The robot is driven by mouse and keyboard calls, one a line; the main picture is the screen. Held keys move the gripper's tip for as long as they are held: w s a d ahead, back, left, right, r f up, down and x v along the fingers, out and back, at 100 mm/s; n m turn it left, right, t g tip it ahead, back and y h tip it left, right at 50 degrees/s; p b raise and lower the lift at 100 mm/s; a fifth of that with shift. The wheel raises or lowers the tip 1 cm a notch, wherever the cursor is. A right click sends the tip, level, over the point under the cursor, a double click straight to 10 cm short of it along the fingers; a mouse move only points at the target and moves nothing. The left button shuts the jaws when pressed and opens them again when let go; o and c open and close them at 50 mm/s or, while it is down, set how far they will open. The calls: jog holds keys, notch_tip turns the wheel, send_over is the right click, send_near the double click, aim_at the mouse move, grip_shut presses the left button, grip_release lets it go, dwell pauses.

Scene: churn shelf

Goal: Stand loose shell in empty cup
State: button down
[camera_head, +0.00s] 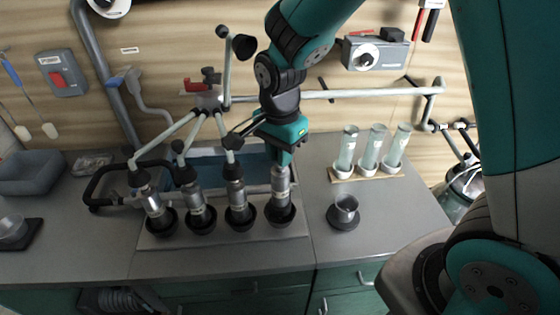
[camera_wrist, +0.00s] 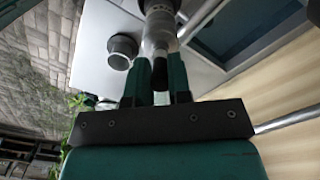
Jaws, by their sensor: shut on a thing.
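My gripper (camera_head: 284,153) points down at the right end of the row of cups and is shut on the top of a metal shell (camera_head: 281,183). In the wrist view the shell (camera_wrist: 160,22) stands upright beyond my fingers (camera_wrist: 158,82), with its narrow stem between them. Its lower end is at the rightmost black cup (camera_head: 280,213), apparently inside the rim; I cannot tell whether it rests on the bottom. Three other shells (camera_head: 236,190) stand in black cups to the left, with pipes leading up from their tops.
A small metal vessel in a dark round base (camera_head: 343,217) stands right of the row. Behind it are several clear tubes (camera_head: 372,150) on a wooden strip. A grey pipe frame (camera_head: 330,95) crosses behind my arm. The front counter is clear.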

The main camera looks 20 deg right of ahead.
jog(key=shift+f, duration=1.5)
jog(key=shift+f, duration=0.2)
jog(key=c, duration=1.1)
grip_release()
jog(key=shift+o, duration=0.2)
jog(key=shift+r, duration=0.15)
notch_tip(320, 180, up, 12)
jog(key=shift+f+b, duration=0.1)
jog(key=shift+b, duration=0.45)
jog(key=s+a+r+n+y, duration=0.2)
jog(key=s+n, duration=0.7)
jog(key=n, duration=0.1)
jog(key=s+a+r+n+y, duration=0.1)
jog(key=s+a+n+y, duration=0.1)
jog(key=s+n, duration=0.7)
jog(key=shift+s+a+r+n, duration=0.3)
jog(key=shift+r+n, duration=0.05)
jog(key=shift+n, duration=0.05)
